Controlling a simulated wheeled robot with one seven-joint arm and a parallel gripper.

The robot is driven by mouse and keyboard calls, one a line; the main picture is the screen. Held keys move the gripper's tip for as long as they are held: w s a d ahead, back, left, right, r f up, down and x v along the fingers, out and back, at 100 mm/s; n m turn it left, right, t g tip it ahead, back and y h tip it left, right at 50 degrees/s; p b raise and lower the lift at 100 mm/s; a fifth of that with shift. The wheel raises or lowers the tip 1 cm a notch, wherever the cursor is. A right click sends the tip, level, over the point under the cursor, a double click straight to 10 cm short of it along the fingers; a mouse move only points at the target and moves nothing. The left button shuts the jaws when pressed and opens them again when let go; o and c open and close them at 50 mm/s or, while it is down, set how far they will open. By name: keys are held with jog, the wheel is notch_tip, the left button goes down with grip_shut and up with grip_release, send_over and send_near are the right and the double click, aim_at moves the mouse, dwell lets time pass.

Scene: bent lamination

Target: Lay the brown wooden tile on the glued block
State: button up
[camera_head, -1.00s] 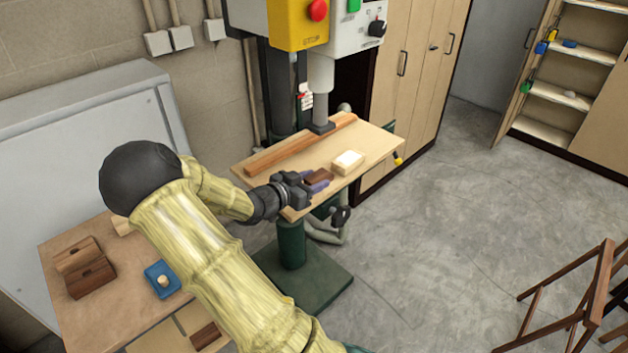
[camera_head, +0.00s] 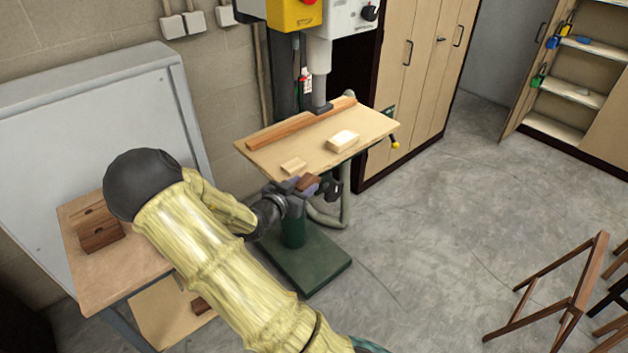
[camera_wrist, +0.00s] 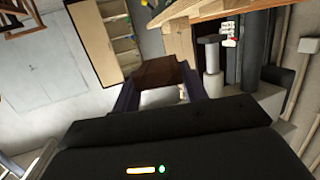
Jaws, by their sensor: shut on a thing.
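The brown wooden tile (camera_head: 309,182) is held between the fingers of my gripper (camera_head: 303,187), off the front edge of the drill press table (camera_head: 373,128). In the wrist view the tile (camera_wrist: 158,72) spans the two fingertips of my gripper (camera_wrist: 158,88). A pale block (camera_head: 343,141) with a light top lies on the table, behind and to the right of my gripper, apart from the tile. I cannot clearly make out glue on it. A smaller, thin pale piece (camera_head: 293,165) lies near the table's front left edge, just behind my gripper.
A long wooden fence (camera_head: 300,125) runs along the back of the table, under the drill press spindle (camera_head: 320,75). A workbench at left holds brown wooden blocks (camera_head: 98,228). Wooden trestles (camera_head: 570,300) stand at lower right. The floor (camera_head: 430,220) between is clear.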

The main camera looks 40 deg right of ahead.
jog(key=w+a+f+n+t+y, duration=0.2)
jog(key=a+f+n+t+y, duration=0.55)
jog(key=a+f, duration=0.6)
jog(key=s+a+f+n+t+y, duration=0.1)
jog(key=s+a+f+n+y, duration=0.2)
jog(key=f, duration=0.3)
jog(key=s+a+f+n+t+y, duration=0.1)
jog(key=s+a+f+n+y, duration=0.2)
jog(key=a+f, duration=0.3)
jog(key=shift+a+t+y, duration=0.3)
jog(key=shift+t+y, duration=0.05)
jog(key=shift+y, duration=0.3)
